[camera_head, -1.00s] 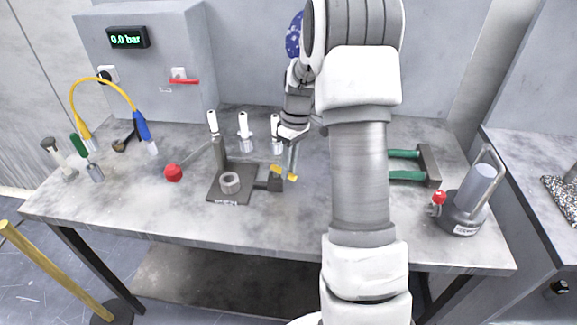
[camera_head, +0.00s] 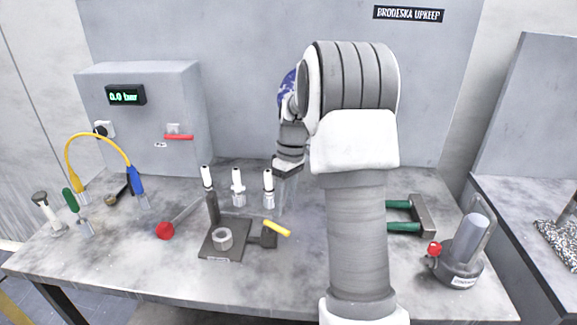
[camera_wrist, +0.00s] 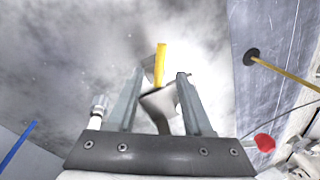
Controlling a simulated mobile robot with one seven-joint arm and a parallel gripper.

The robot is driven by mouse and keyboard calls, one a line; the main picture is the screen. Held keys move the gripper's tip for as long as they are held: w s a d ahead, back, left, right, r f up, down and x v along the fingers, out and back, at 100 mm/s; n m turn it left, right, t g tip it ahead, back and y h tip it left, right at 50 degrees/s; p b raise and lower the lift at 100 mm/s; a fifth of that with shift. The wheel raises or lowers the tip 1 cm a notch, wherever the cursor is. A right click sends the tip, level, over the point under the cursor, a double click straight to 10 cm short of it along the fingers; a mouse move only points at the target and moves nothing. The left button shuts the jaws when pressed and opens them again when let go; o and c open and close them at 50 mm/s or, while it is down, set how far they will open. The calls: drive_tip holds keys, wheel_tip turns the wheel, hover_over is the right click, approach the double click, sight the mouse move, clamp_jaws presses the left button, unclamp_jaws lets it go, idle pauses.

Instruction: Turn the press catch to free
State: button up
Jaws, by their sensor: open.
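The press (camera_head: 213,248) is a dark plate with an upright post, standing left of my arm in the head view. A metal ring (camera_head: 222,238) lies on its plate. The catch has a yellow handle (camera_head: 277,228) at the press's right side, pointing to the right and slightly toward the front. In the wrist view the yellow handle (camera_wrist: 161,62) shows between and beyond my fingertips. My gripper (camera_head: 286,203) is open and empty, above and behind the handle, apart from it. Its two fingers (camera_wrist: 160,76) are spread in the wrist view. The catch's pivot is partly hidden.
A red-knobbed lever (camera_head: 165,230) sticks out left of the press. Several white-topped bottles (camera_head: 238,188) stand behind it. Green-handled pliers-like tool (camera_head: 405,227) and a domed device with a red knob (camera_head: 462,262) are at the right. The front bench is clear.

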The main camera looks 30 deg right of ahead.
wheel_tip(320, 180, up, 11)
drive_tip(key=w+d+p, duration=0.1)
drive_tip(key=d, duration=0.1)
drive_tip(key=shift+r, duration=0.1)
idle(0.4)
